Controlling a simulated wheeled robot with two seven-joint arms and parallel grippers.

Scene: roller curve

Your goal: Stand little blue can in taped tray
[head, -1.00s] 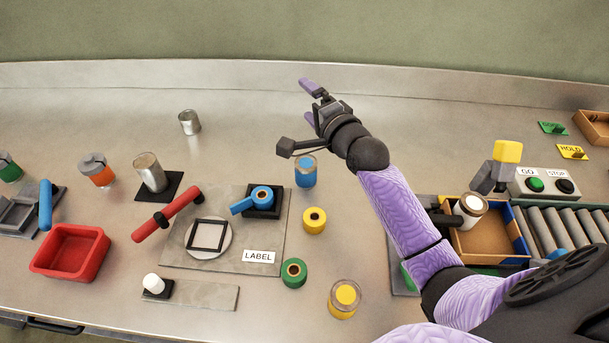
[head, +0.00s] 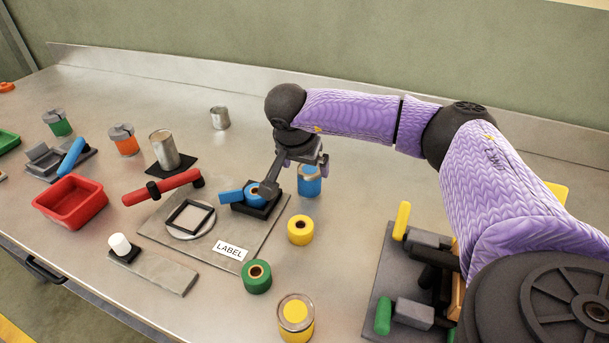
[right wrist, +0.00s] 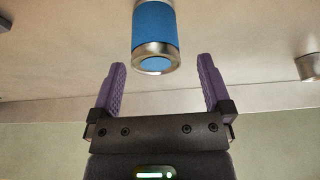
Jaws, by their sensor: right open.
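My left gripper is not in view.
Yellow (head: 300,230) and green (head: 257,276) tape rolls and a yellow can (head: 295,315) lie nearer the front. A silver can (head: 220,118) stands behind. A fixture with coloured handles (head: 400,310) is at right.

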